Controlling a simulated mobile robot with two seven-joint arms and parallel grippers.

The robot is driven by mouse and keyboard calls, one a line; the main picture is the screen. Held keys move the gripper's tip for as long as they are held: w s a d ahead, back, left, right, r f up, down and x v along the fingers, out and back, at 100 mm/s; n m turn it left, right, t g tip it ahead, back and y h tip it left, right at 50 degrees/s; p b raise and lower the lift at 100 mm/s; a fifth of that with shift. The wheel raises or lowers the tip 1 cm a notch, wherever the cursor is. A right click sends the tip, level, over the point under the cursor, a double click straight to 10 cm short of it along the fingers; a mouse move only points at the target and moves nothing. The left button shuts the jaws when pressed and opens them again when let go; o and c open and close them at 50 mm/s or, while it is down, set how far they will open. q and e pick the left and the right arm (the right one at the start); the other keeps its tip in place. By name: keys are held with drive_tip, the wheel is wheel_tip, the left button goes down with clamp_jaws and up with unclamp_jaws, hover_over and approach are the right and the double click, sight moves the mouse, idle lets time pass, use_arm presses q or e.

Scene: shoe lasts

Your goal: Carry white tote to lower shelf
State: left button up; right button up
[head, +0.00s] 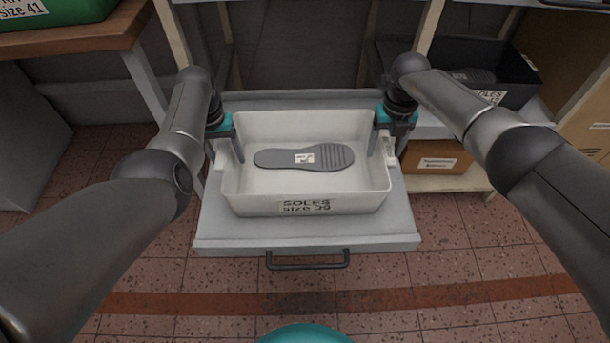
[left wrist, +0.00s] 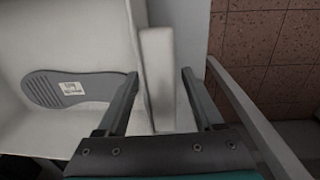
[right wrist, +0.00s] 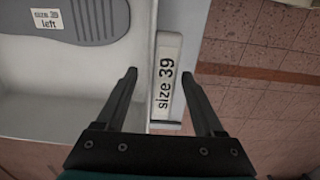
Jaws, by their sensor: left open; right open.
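The white tote (head: 245,205) sits on a grey pull-out drawer surface (head: 225,232), labelled "SOLES size 39" on its front. A grey shoe sole (head: 335,157) lies flat inside it. My left gripper (head: 237,153) is open at the tote's left side, and in the left wrist view (left wrist: 158,75) its fingers stand on either side of the tote's side handle (left wrist: 158,85). My right gripper (head: 385,145) is open at the right side, and in the right wrist view (right wrist: 160,75) its fingers straddle the handle, which bears a "size 39" label (right wrist: 166,85).
The grey drawer has a dark handle (head: 307,265) at its front. A black bin (head: 520,85) stands on a shelf at right, above a cardboard box (head: 437,157) on a lower shelf (head: 450,182). A green bin (head: 75,12) is on a wooden bench (head: 110,30) at upper left. Tiled floor is clear in front.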

use_arm(q)
drive_tip(key=r, duration=1.1)
drive_tip(key=shift+a+r, duration=0.35)
use_arm(e)
wheel_tip(320, 180, up, 12)
use_arm(q)
drive_tip(key=shift+s, duration=0.15)
